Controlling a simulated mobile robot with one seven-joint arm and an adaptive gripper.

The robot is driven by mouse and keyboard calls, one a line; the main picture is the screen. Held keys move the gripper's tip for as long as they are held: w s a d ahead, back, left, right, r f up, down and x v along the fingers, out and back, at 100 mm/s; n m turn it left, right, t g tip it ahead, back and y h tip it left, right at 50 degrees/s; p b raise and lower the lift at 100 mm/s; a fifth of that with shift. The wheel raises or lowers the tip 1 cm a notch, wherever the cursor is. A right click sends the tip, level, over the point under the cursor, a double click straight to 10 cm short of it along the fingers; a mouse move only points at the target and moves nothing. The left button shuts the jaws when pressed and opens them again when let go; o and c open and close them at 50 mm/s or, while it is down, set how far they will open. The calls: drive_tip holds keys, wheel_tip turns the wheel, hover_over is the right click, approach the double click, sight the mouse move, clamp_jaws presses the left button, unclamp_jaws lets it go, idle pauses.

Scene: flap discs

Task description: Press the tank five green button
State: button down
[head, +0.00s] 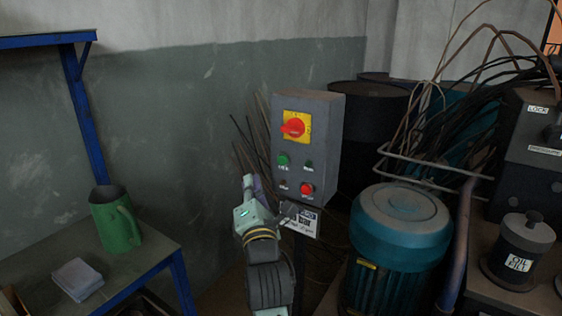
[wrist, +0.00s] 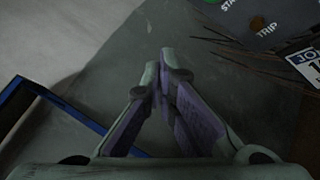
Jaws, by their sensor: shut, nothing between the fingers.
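A grey control box (head: 314,144) stands upright on a post in the middle of the head view. Its face carries a red rotary switch on a yellow plate (head: 293,126), a green button (head: 283,160) below it, and a red button (head: 306,189) lower right. A white label plate (head: 300,220) hangs under the box; its text is too small to read. My gripper (head: 248,183) is shut and empty, just left of the box's lower part. In the wrist view my fingers (wrist: 164,60) meet, with part of the box face (wrist: 285,12) at upper right.
A blue-framed bench (head: 130,262) at left holds a green jug (head: 116,220) and pale sheets (head: 77,279). A teal motor (head: 400,240) stands close right of the box. Cables and an oil pot (head: 519,250) are farther right. A wall stands behind.

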sight(282, 160)
drive_tip(key=w+d, duration=0.4)
drive_tip(key=w, duration=0.2)
drive_tip(key=shift+w+d+b, duration=0.2)
drive_tip(key=shift+d+b, duration=0.15)
drive_tip(key=shift+b, duration=0.05)
idle(1.2)
drive_tip(key=shift+w+d+b, duration=0.2)
drive_tip(key=shift+w+b, duration=0.15)
drive_tip(key=shift+w+d, duration=0.35)
drive_tip(key=shift+w, duration=0.05)
idle(0.9)
drive_tip(key=shift+s+a+b, duration=0.1)
drive_tip(key=shift+b, duration=0.2)
drive_tip(key=shift+s+a, duration=0.45)
drive_tip(key=shift+s, duration=0.2)
